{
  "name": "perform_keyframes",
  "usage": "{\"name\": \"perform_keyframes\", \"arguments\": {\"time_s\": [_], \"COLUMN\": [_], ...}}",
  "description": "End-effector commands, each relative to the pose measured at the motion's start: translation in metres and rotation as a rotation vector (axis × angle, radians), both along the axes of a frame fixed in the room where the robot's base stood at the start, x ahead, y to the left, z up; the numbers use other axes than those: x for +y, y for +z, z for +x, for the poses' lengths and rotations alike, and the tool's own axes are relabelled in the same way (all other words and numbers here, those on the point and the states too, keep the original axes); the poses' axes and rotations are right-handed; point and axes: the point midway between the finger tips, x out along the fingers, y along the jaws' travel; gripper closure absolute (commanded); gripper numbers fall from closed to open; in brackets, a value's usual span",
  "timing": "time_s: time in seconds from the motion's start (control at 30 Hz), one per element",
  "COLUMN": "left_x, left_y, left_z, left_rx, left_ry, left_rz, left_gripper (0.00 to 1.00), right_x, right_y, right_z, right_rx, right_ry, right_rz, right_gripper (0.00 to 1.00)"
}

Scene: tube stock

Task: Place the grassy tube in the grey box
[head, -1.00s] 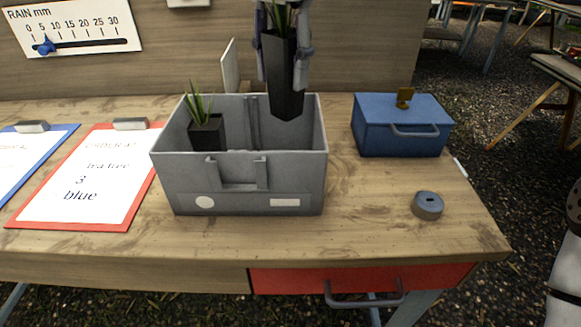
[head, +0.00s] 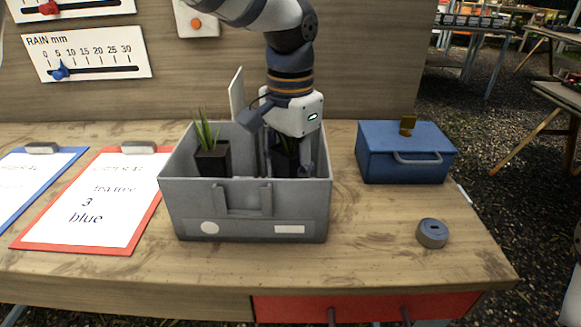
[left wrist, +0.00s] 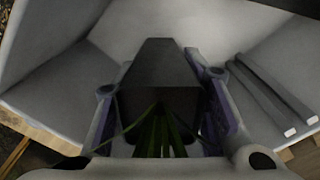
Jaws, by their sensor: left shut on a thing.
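The grey box (head: 251,212) stands on the wooden bench with its top open. My left gripper (head: 287,156) reaches down into its right part and is shut on a black tube with green grassy leaves (head: 286,164). In the left wrist view this tube (left wrist: 160,75) sits between the fingers, with the box's inner walls (left wrist: 245,30) around it. Whether its base touches the box floor is hidden. A second black tube with grassy leaves (head: 213,160) stands upright in the left part of the box. My right gripper is not in view.
A blue box with a handle (head: 405,155) stands to the right. A small grey round piece (head: 432,233) lies near the right front edge. A red clipboard (head: 100,200) and a blue clipboard (head: 25,190) lie to the left. A panel with sliders (head: 88,55) is behind.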

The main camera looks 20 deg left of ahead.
Motion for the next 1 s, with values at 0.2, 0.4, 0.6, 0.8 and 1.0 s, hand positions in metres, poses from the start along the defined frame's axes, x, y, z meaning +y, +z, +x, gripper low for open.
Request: {"name": "perform_keyframes", "arguments": {"time_s": [0.2, 0.4, 0.6, 0.8, 1.0], "left_x": [0.000, 0.000, 0.000, 0.000, 0.000], "left_y": [0.000, 0.001, 0.040, 0.092, 0.119], "left_z": [0.000, 0.000, 0.001, 0.001, 0.001], "left_rx": [0.001, 0.000, -0.005, -0.002, 0.001], "left_ry": [0.000, 0.000, 0.001, 0.000, 0.000], "left_rz": [0.000, 0.000, -0.001, -0.001, 0.000], "left_gripper": [0.43, 0.43, 0.43, 0.43, 0.43], "right_x": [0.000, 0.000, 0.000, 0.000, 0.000], "right_y": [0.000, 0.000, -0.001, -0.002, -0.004], "right_z": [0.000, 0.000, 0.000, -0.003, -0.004], "right_rx": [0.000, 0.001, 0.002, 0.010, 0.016], "right_ry": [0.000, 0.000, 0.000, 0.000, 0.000], "right_rz": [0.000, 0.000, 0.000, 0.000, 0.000], "right_gripper": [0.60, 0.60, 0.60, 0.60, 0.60]}}
